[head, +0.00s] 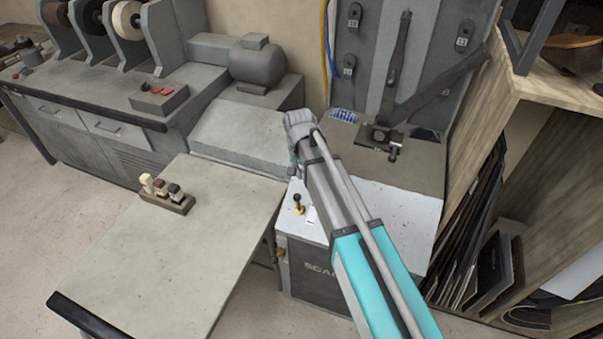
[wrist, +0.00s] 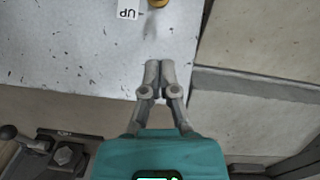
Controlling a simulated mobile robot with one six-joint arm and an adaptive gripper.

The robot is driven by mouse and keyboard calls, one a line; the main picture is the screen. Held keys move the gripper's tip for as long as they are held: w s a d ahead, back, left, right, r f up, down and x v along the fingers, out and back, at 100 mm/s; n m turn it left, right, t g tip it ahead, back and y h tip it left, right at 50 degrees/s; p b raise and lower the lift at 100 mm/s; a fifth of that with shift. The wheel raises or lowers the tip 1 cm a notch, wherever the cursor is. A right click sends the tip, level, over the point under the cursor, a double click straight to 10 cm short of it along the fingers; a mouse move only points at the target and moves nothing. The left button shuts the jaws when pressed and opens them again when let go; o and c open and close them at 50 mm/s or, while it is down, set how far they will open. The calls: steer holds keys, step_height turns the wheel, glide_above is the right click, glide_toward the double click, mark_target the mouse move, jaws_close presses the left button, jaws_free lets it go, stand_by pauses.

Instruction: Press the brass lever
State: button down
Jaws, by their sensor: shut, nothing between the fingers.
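The brass lever (head: 298,205) stands on the pale speckled top of a grey cabinet in the head view. It has a dark knob and a brass base, with a small white label beside it. In the wrist view only a bit of the brass lever (wrist: 158,3) shows at the top edge, next to a label reading "UP" upside down. My gripper (wrist: 160,68) is shut and empty over the cabinet top's edge, apart from the lever. In the head view my wrist and arm hide most of the gripper.
The cabinet (head: 405,215) joins a machine with a dark upright panel. Wooden shelving (head: 560,180) stands close on the right. Grinding wheels (head: 128,20) are at the back left.

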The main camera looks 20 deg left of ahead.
mark_target(298, 204)
steer(key=shift+s+d+f+b, duration=0.15)
steer(key=shift+s+f+b, duration=0.2)
steer(key=shift+s, duration=0.65)
steer(key=shift+s+d+f+b, duration=0.1)
steer(key=shift+s+f, duration=0.3)
steer(key=shift+s, duration=0.55)
steer(key=shift+d, duration=0.1)
steer(key=shift+w+d, duration=0.15)
